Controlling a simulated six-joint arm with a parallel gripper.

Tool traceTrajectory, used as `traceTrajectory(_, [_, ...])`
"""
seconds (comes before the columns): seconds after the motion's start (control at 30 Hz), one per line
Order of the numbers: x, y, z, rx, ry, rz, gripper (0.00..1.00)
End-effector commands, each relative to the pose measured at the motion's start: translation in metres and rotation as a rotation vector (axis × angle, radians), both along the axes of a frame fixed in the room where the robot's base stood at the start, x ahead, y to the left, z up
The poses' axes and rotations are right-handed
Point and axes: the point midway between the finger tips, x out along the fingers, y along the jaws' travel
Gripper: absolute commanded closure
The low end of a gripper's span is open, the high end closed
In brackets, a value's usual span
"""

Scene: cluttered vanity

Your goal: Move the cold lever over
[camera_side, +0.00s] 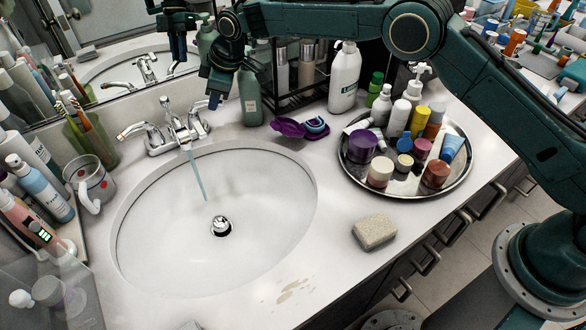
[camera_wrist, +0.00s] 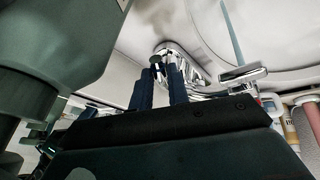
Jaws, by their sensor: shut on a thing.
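The chrome faucet (camera_side: 172,128) stands at the back rim of the sink, with a lever on each side. A thin stream of water (camera_side: 199,178) falls from its spout into the basin. I take the right-hand lever (camera_side: 195,122) as the cold lever; no marking is legible. My gripper (camera_side: 214,101) points down at that lever's outer end. In the wrist view my gripper (camera_wrist: 157,72) has its two dark fingers on either side of the lever's tip (camera_wrist: 155,59), shut on it. The fingers hide part of the held lever.
A green pump bottle (camera_side: 250,97) stands just right of my gripper. A purple open case (camera_side: 289,127) lies on the counter nearby. A round tray (camera_side: 459,185) of bottles and jars is farther right. A soap block (camera_side: 374,232) sits in front. The mirror (camera_side: 110,45) is behind.

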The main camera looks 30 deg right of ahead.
Motion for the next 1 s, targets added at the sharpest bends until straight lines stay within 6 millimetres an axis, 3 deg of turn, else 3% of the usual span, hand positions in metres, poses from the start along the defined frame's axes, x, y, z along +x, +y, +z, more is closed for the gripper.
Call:
traceTrajectory(0.4, [-0.013, 0.015, 0.001, 0.000, -0.003, -0.287, 1.00])
traceTrajectory(0.8, [-0.014, 0.016, 0.001, 0.001, -0.004, -0.321, 1.00])
traceTrajectory(0.83, [-0.014, 0.016, 0.001, 0.001, -0.004, -0.321, 0.77])
traceTrajectory(0.9, [-0.014, 0.016, 0.001, 0.001, -0.004, -0.320, 0.64])
traceTrajectory(1.0, [-0.015, 0.016, 0.001, 0.001, -0.003, -0.320, 0.61])
